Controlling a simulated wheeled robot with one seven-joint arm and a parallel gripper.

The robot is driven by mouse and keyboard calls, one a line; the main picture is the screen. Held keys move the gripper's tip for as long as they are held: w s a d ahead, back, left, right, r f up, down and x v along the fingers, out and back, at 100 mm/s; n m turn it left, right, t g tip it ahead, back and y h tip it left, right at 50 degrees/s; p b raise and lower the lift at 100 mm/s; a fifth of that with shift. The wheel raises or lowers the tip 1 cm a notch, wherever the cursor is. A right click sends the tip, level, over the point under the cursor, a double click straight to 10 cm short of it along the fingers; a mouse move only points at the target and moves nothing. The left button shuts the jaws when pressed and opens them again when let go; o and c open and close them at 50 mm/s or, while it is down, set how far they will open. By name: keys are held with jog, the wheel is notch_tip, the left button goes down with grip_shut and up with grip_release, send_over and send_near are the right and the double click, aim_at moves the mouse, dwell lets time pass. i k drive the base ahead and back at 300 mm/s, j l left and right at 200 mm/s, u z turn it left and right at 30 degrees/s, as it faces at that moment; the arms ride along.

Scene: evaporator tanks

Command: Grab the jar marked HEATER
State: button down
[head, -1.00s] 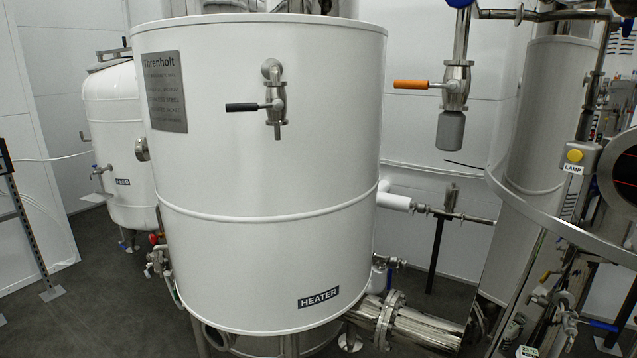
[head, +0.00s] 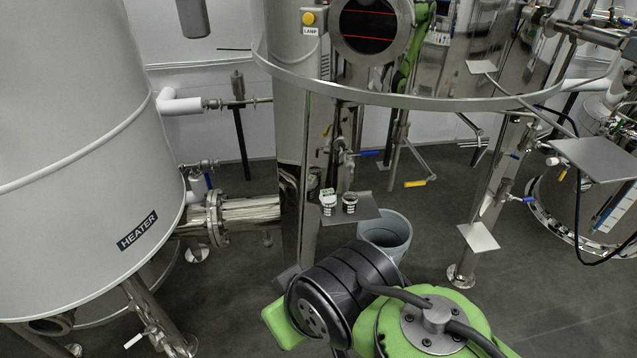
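Two small jars stand side by side on a small grey metal shelf (head: 366,215) by the polished steel column. The left jar (head: 328,204) has a light, greenish top, and the right jar (head: 350,204) has a darker top. Both have dark and pale bands, but any writing is too small to read, so I cannot tell which is marked HEATER. The word HEATER shows clearly on a label (head: 138,230) on the large white tank. My green and black arm is at the bottom, in front of the shelf. My gripper is not in view.
The white tank (head: 70,150) fills the left side, with a flanged steel pipe (head: 245,212) beside it. A grey bin (head: 385,234) stands just right of the shelf. A curved metal rail (head: 400,101) crosses above. Flat plates (head: 479,237) stick out at right. Some dark floor is open.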

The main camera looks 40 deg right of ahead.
aim_at(349, 198)
jog(key=z, duration=1.4)
jog(key=i+j+u, duration=0.35)
jog(key=i+j, duration=0.45)
jog(key=i, duration=0.15)
